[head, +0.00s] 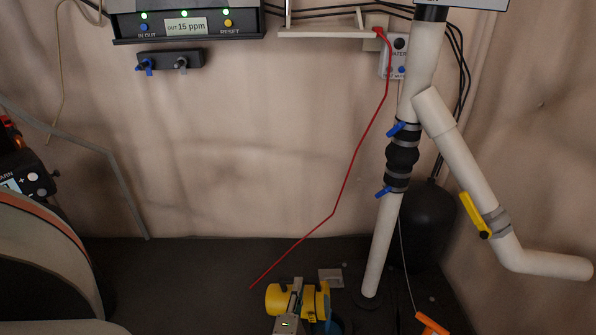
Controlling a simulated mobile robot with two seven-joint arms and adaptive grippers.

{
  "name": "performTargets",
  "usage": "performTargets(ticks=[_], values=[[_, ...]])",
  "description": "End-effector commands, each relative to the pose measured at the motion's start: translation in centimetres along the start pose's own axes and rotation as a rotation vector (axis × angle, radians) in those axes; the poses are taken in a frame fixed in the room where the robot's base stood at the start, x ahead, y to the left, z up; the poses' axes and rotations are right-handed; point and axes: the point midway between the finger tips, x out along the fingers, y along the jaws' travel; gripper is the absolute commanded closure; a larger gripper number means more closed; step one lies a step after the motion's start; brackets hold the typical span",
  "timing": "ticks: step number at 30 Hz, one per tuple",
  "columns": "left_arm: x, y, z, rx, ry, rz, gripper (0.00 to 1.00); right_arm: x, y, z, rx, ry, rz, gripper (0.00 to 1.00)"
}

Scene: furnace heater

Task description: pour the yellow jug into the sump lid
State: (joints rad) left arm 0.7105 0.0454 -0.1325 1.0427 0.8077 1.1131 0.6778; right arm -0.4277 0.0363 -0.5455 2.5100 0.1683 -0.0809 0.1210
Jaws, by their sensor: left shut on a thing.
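The yellow jug (276,301) is at the bottom centre of the head view, with more yellow on the right side of my gripper. My left gripper (297,287) is shut on it; the gripper and the frame edge hide part of the jug. The jug's mouth and contents cannot be made out. To its right, a white pipe (378,254) goes down into a dark surface (395,309), which looks like the sump lid; its outline is hard to see. A small grey plate (330,276) lies just behind the jug. My right gripper is not in view.
A black tank (425,230) stands behind the pipe. A branch pipe with a yellow valve handle (474,214) hangs at right. An orange piece (431,325) hangs on a thin wire. A red tube (347,185) slants down the wall. Rounded housing (35,255) fills the left.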

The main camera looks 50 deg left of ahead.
Motion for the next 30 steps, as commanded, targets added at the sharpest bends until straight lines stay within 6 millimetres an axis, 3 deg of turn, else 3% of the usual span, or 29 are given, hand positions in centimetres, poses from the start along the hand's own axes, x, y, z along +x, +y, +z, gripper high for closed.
performTargets(ticks=[12, 30], values=[[0.1, 0.9, 2.0, 0.098, -0.002, 0.003, 1.0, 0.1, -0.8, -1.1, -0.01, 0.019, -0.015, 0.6], [-0.1, 0.6, 2.6, 0.123, -0.003, -0.003, 1.0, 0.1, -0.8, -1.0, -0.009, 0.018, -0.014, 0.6]])
